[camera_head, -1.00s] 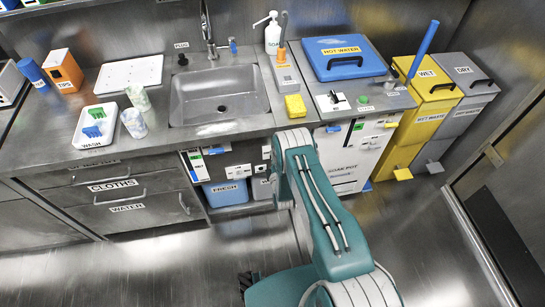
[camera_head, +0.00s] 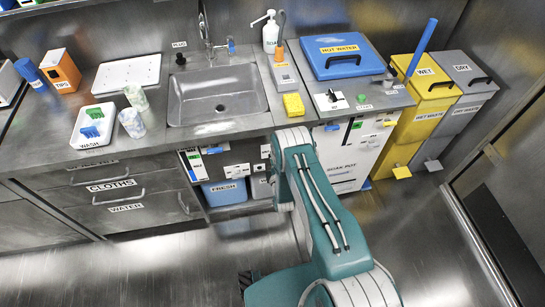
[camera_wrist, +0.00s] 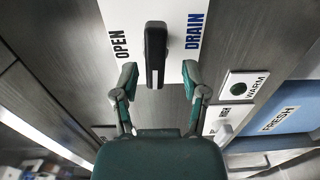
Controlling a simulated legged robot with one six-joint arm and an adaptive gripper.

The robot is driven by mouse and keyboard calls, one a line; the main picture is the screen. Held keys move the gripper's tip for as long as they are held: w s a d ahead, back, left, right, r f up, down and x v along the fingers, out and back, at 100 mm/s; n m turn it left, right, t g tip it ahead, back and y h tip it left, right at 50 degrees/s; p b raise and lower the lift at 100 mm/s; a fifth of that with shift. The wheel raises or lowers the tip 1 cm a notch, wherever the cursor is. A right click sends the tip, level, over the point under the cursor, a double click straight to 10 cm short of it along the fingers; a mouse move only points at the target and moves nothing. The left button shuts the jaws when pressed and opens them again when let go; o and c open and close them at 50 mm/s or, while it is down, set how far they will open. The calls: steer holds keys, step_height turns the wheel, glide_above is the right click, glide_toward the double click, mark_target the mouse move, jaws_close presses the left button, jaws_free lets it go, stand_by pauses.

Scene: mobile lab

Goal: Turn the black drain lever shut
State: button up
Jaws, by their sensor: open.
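The black drain lever (camera_wrist: 155,42) is on a white panel (camera_wrist: 180,12) in the wrist view. It stands upright in that picture, between the word OPEN on its left and DRAIN on its right. My gripper (camera_wrist: 159,76) is open, with one finger on each side of the lever's lower end. Gaps show between the lever and both fingers, and it is not held. How far the fingertips are from it in depth I cannot tell. In the head view my teal arm hides the gripper, and I cannot make out the lever.
A WARM plate (camera_wrist: 241,88) and a blue FRESH bin (camera_wrist: 284,121) are right of the gripper in the wrist view. The head view shows the sink (camera_head: 217,95), a yellow WET bin (camera_head: 424,105) and a grey DRY bin (camera_head: 462,95). Open floor lies left of my arm.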

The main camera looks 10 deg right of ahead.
steer(key=s, duration=1.1)
steer(key=shift+f, duration=0.1)
steer(key=o, duration=0.6)
steer(key=shift+c, duration=0.2)
steer(key=shift+o, duration=0.2)
steer(key=shift+w+m, duration=0.1)
steer(key=shift+m, duration=0.4)
steer(key=w+m, duration=0.4)
steer(key=m, duration=0.2)
steer(key=w+d+m, duration=0.1)
steer(key=w+m, duration=0.3)
steer(key=m, duration=0.2)
steer(key=w+m, duration=0.4)
steer(key=m, duration=0.2)
steer(key=shift+d, duration=0.15)
